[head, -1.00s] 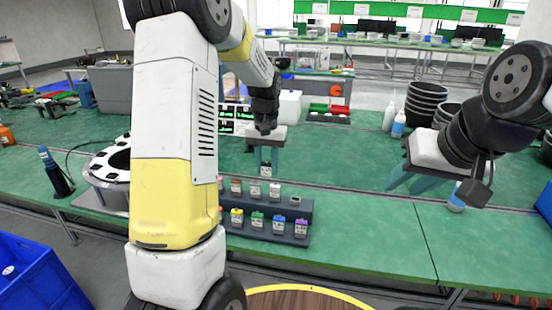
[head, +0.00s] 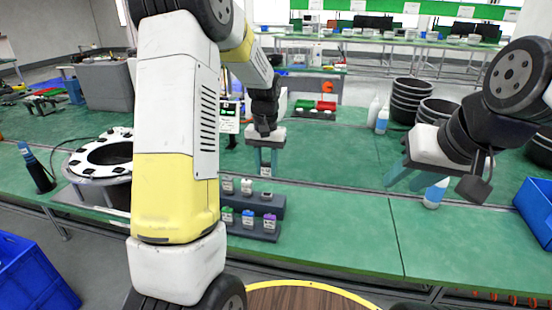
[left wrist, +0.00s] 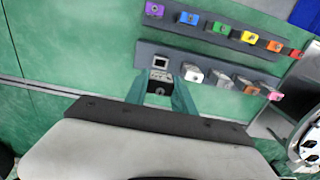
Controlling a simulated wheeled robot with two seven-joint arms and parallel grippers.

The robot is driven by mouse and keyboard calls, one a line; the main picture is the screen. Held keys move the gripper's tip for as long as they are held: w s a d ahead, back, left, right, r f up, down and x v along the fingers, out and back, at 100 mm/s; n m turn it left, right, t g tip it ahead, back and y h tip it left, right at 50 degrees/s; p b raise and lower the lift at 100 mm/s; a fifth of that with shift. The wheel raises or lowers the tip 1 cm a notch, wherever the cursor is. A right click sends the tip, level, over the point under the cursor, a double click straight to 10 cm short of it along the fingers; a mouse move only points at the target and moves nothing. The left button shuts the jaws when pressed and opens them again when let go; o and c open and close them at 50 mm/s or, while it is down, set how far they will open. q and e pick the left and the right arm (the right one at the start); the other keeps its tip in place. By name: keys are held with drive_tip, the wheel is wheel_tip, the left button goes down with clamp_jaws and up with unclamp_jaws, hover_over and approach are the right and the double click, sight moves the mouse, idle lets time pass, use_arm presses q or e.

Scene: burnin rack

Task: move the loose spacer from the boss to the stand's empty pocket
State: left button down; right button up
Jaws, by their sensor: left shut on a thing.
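My left gripper (head: 266,172) points down and is shut on a small light-and-dark block, the spacer (left wrist: 158,88), held between its teal fingers. It hangs over the back tier at the right end of the dark grey two-tier stand (head: 255,234). Just ahead of the held spacer in the left wrist view is a light square frame with a dark middle (left wrist: 160,65), seemingly the empty pocket. Whether the spacer touches the stand I cannot tell. I cannot pick out the boss. My right gripper (head: 402,184) is empty, its fingers apart, over the table at right.
Coloured blocks fill the stand's front row, from purple (left wrist: 154,9) to red; paler blocks (left wrist: 192,72) stand behind. A white ring fixture (head: 75,166) stands left. A bottle (head: 434,194), black buckets (head: 408,98) and a blue bin (head: 538,208) are right. The front-right green table is clear.

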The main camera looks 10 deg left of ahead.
sight(266, 175)
use_arm(q)
drive_tip(key=shift+f, duration=2.45)
drive_tip(key=shift+f, duration=1.15)
drive_tip(key=c, duration=1)
unclamp_jaws()
drive_tip(key=shift+o, duration=0.2)
drive_tip(key=shift+r, duration=3.85)
